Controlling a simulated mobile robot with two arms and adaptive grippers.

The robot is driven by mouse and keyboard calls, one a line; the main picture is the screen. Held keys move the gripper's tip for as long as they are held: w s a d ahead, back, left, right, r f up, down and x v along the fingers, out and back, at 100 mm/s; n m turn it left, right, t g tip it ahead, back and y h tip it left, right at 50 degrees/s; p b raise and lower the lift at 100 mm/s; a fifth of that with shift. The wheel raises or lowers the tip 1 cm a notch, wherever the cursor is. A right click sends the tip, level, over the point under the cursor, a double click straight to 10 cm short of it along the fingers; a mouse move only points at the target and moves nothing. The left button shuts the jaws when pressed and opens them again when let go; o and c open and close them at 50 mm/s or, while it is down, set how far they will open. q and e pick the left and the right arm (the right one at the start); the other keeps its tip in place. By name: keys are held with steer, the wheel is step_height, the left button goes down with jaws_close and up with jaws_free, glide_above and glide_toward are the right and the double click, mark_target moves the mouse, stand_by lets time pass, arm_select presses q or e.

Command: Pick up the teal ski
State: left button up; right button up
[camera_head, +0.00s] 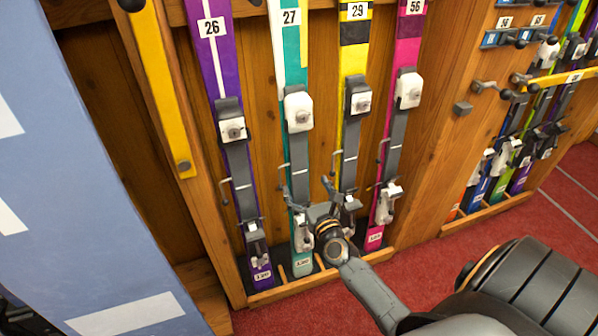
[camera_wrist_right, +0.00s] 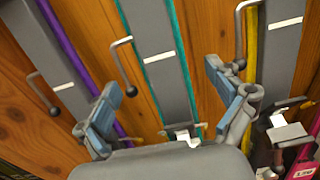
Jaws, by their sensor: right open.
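The teal ski (camera_head: 291,68) stands upright in the wooden rack, tag 27 near its top, with white binding parts and a grey plate. In the right wrist view, its grey plate (camera_wrist_right: 158,58) with teal edges runs between my fingers. My right gripper (camera_head: 309,189) is open in front of the ski's lower half. Its two fingers (camera_wrist_right: 169,88) lie on either side of the ski in the wrist view, with nothing held. I cannot tell whether they touch it. My left gripper is not in view.
A purple ski (camera_head: 208,64) stands left of the teal one; a yellow ski (camera_head: 353,60) and a pink ski (camera_head: 404,52) stand to its right. Thin metal levers with dark knobs (camera_wrist_right: 131,90) stick out beside the skis. A blue panel (camera_head: 75,190) fills the left. Red carpet (camera_head: 440,262) lies in front.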

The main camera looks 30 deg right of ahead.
mark_target(300, 173)
steer(key=shift+x, duration=2.8)
steer(key=c, duration=1.9)
steer(key=shift+r, duration=0.2)
